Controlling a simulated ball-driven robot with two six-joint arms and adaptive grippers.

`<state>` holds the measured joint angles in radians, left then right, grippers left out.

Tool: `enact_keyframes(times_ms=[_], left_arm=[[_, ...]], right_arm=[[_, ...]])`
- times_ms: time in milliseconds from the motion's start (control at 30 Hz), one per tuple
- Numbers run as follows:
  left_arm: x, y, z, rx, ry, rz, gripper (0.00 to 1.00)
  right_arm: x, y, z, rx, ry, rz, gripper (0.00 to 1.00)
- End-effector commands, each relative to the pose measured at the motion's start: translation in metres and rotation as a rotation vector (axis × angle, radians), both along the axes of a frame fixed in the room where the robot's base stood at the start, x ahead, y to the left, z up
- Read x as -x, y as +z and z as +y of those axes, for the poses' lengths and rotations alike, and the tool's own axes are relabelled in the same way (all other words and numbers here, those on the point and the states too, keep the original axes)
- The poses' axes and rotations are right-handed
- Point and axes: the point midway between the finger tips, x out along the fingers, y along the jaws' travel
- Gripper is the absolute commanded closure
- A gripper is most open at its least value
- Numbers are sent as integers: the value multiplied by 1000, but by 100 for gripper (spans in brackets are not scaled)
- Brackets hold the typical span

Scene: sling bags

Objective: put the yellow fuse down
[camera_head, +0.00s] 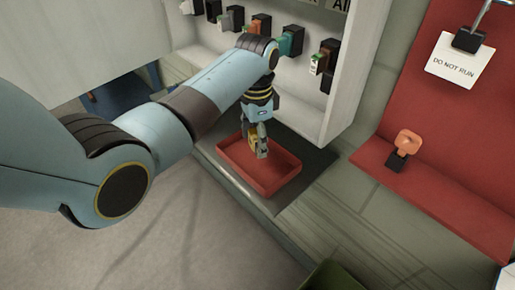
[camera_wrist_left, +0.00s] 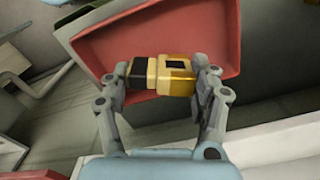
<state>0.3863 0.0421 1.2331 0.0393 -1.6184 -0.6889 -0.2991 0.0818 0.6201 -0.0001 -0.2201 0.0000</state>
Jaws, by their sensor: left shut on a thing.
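The yellow fuse (camera_wrist_left: 172,75) has a yellow body with a dark window and a black end. It also shows small in the head view (camera_head: 252,143). My left gripper (camera_head: 258,146) points down over the red tray (camera_head: 287,178) and is shut on the fuse. In the left wrist view its fingers (camera_wrist_left: 165,82) close on the two ends of the fuse, with the red tray (camera_wrist_left: 100,42) behind it. I cannot tell whether the fuse touches the tray floor. The gripper hides part of the fuse in the head view. My right gripper is not in view.
The tray stands on a dark mat (camera_head: 318,165) below a white panel with several fuse holders, some holding coloured fuses (camera_head: 291,41). To the right, a red board (camera_head: 440,120) bears an orange key-like piece (camera_head: 407,143) and a "DO NOT RUN" tag (camera_head: 458,62).

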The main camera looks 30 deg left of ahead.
Motion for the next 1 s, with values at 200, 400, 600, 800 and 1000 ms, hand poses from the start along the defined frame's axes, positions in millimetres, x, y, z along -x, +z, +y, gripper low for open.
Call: enact_keyframes(times_ms=[200, 400, 600, 800, 1000], left_arm=[[1, -30, 0, 0, 0, 4, 76], [-3, -41, -1, 0, 0, 0, 76], [-3, -41, -1, 0, 0, 0, 76], [-3, -44, -1, 1, 0, 1, 27], [-3, -43, -1, 1, 0, 1, 14]], right_arm=[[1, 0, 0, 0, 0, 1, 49], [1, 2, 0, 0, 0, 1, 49], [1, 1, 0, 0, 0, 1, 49], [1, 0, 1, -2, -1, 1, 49], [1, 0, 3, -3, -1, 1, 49]])
